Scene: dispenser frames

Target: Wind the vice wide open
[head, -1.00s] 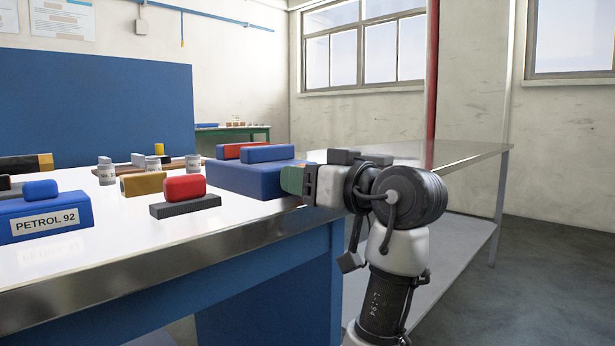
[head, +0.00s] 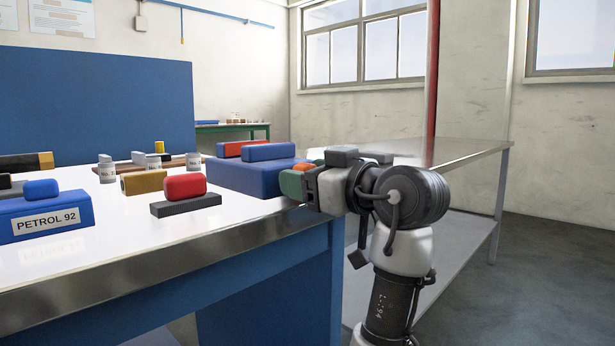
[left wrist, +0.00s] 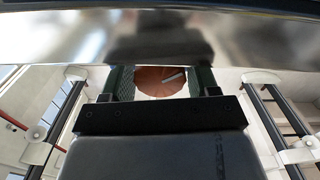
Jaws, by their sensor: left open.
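A large blue block (head: 250,180) near the right edge of the bench carries a red piece and a smaller blue piece on top; I cannot tell for sure that it is the vice. My left gripper (head: 304,173) is open at the block's right side, its green fingers pointing left. An orange-red part (head: 303,167) shows between the fingers. In the left wrist view it is a round orange-red face (left wrist: 160,82) with a pale slanting mark, between the two dark open fingers (left wrist: 161,85). I cannot tell whether they touch it. My right gripper is out of view.
The bench (head: 150,250) has a shiny metal front edge. On it are a blue PETROL 92 box (head: 45,218), a red block on a dark base (head: 185,187), a tan block (head: 143,181) and small grey jars. A metal side table (head: 455,150) stands behind my arm.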

